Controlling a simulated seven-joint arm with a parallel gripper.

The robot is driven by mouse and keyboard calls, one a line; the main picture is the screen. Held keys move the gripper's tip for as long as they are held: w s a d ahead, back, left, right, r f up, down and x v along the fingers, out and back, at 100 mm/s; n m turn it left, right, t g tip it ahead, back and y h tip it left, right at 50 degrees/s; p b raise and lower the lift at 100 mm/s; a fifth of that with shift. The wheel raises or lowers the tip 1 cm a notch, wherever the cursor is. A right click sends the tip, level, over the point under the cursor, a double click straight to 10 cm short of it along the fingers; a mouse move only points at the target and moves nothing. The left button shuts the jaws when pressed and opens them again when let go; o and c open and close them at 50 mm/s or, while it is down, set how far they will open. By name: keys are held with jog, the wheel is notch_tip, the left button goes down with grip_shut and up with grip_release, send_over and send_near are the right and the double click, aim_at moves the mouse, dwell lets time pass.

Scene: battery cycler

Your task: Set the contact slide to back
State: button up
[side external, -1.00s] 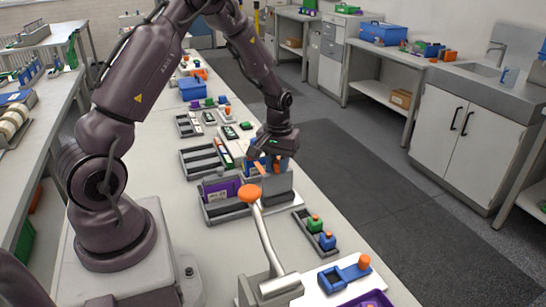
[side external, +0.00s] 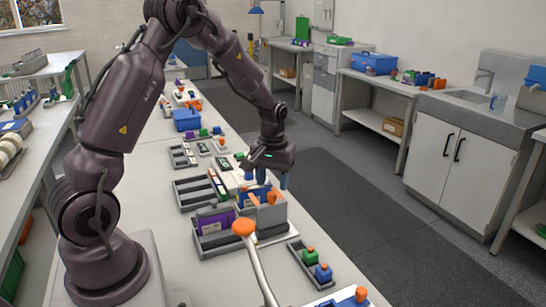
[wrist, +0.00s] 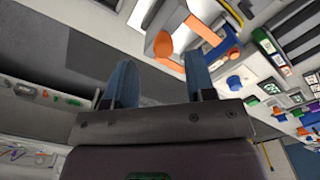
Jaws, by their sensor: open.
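A grey box-like fixture (side external: 270,221) stands at the right edge of the bench, with orange parts (side external: 271,197) on its top. I take these orange parts for the contact slide, but cannot be certain. My gripper (side external: 272,184) is above and just behind the fixture, fingers pointing down, open, with nothing visible between them. In the wrist view its two blue fingers (wrist: 160,65) stand apart. Beyond them is an orange rounded knob (wrist: 163,45) with an orange bar frame (wrist: 202,32) to its right. Contact between fingers and fixture cannot be made out.
A purple block (side external: 210,222) sits in a grey tray to the left. A small rack (side external: 311,267) holds green and blue pieces at the front right. Black-slotted trays (side external: 191,192) lie farther left.

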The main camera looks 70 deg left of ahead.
notch_tip(320, 180, up, 8)
dwell(0.6)
jog(key=s+d+r+m+t, duration=0.2)
jog(key=s+d+r+m, duration=0.2)
jog(key=s+d+r, duration=0.2)
jog(key=s+d+r+m+t, duration=0.3)
jog(key=s+d+r+m, duration=0.2)
jog(key=s+d, duration=0.6)
jog(key=shift+r+t, duration=0.3)
jog(key=shift+r, duration=0.15)
